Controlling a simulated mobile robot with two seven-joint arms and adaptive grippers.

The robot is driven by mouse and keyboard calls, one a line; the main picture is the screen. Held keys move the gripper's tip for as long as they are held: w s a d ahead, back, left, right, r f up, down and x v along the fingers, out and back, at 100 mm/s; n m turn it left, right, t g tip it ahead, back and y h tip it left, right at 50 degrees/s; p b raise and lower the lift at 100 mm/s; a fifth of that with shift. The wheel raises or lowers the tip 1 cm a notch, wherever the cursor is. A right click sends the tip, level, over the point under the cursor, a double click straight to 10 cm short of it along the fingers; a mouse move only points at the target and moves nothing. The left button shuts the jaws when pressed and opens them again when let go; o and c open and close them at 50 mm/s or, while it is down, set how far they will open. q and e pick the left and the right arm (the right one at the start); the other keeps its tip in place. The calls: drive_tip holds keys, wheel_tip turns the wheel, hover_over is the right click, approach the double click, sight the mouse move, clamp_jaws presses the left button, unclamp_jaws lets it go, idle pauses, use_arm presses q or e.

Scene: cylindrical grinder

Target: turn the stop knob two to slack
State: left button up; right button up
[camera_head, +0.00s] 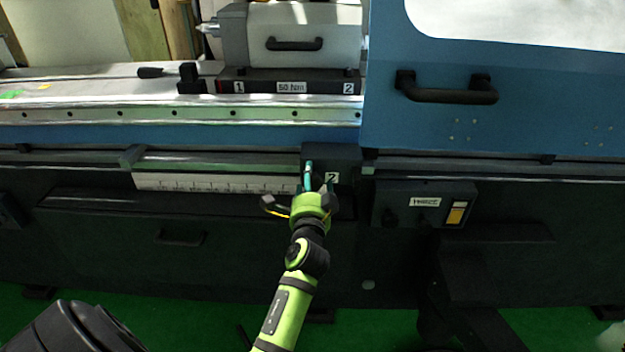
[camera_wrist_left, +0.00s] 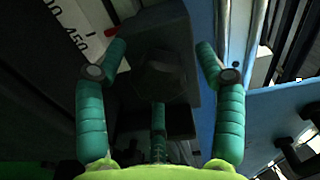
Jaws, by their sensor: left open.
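Stop knob two is a dark round knob (camera_wrist_left: 160,82) on the face of a black block. In the wrist view it lies between the teal fingers of my left gripper (camera_wrist_left: 162,50). The outer fingers are spread to either side of the block, with visible gaps; a third finger points at it from below. In the head view my left gripper (camera_head: 318,177) is in front of the black block (camera_head: 342,156) with the label 2, and it hides the knob. The gripper is open and holds nothing. Contact with the knob cannot be told. My right gripper is not in view.
A white scale (camera_head: 215,184) runs left of the block. A control box (camera_head: 425,204) with a yellow switch is to the right. The blue cover (camera_head: 540,95) with a black handle (camera_head: 446,95) stands above right. The green floor (camera_head: 180,325) in front is mostly clear.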

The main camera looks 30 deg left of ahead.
sight(313, 175)
use_arm(q)
wheel_tip(313, 175, up, 10)
idle(0.5)
idle(0.4)
